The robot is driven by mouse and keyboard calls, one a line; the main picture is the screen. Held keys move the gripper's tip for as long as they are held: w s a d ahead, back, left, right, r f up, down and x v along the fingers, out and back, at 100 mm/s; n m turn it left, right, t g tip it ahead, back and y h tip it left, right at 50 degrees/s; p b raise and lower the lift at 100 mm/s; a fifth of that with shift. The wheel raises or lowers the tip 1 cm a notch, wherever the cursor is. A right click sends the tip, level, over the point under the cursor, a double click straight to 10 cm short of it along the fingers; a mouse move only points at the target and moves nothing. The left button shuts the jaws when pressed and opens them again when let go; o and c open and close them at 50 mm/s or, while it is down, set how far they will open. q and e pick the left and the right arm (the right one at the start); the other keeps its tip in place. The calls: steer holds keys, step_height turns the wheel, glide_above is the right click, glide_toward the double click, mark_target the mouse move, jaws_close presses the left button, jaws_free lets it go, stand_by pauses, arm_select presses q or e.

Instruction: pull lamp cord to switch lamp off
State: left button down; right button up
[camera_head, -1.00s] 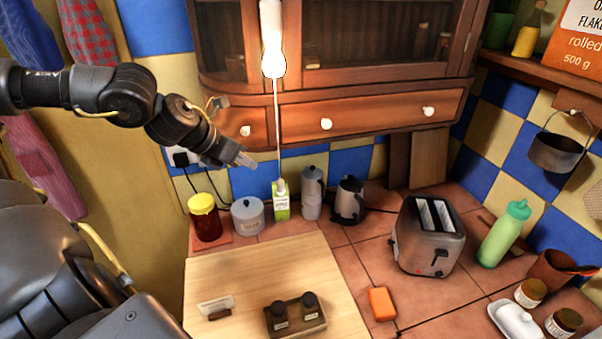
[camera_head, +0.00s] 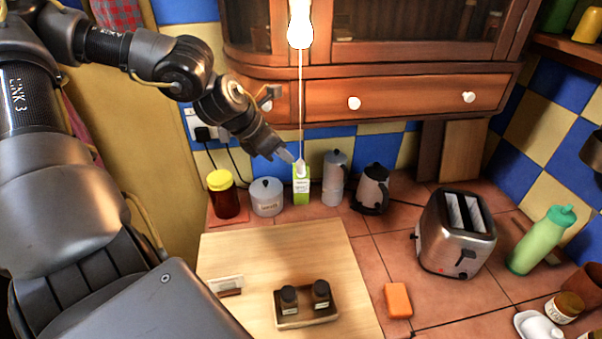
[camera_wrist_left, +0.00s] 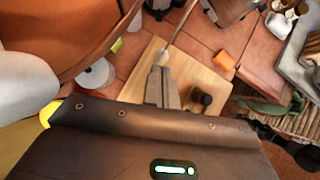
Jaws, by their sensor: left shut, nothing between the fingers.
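The lamp (camera_head: 300,28) at the top is brightly lit. Its thin cord (camera_head: 300,100) hangs straight down in front of the cabinet and ends in a small pale pull knob (camera_head: 300,169). My left gripper (camera_head: 287,156) is shut and empty, with its fingertips just left of the cord's lower end. In the left wrist view, the shut fingers (camera_wrist_left: 163,75) point at the knob (camera_wrist_left: 161,57), and the cord (camera_wrist_left: 182,25) slants up from it. Whether the fingertips touch the knob cannot be told.
A white canister (camera_head: 266,197) and a yellow-lidded jar (camera_head: 223,196) stand to the left. The drawer front (camera_head: 415,94) is above. A wooden board (camera_head: 250,255) lies in front.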

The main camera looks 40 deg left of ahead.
mark_target(300, 167)
arm_select(q)
steer(key=b+x, duration=0.1)
steer(key=x, duration=0.1)
steer(key=shift+w+f, duration=0.15)
steer(key=shift+f, duration=0.1)
arm_select(e)
steer(key=shift+s+f, duration=0.75)
steer(key=shift+f, duration=0.15)
